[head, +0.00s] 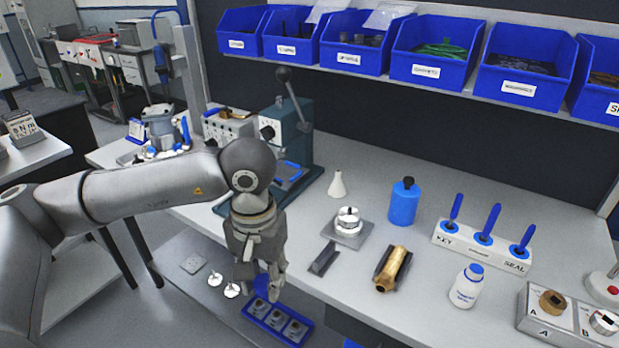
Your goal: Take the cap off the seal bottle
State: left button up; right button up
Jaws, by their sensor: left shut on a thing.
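A small white bottle (466,287) with a blue cap (474,271) stands upright on the right part of the bench. Its label is too small to read. A blue bottle (403,204) with a black top stands upright farther back. I cannot tell from lettering which one is the seal bottle. My left gripper (261,285) points down at the bench's front edge, left of both bottles and well apart from them. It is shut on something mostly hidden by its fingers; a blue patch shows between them. My right gripper is not in view.
A blue tray (255,318) with several metal parts lies below my left gripper. A brass part (392,270), a dark block (324,258), a round metal part (348,221) and a white cone (337,184) stand between. A rack (462,246) holds blue-handled tools.

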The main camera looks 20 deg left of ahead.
aim_at(467, 286)
jog(key=i+j, duration=0.2)
jog(key=j, duration=0.15)
jog(key=i+j+z, duration=0.1)
jog(key=j, duration=0.3)
jog(key=i+j, duration=0.4)
jog(key=j, duration=0.35)
jog(key=i+j+z, duration=0.1)
jog(key=z, duration=1.4)
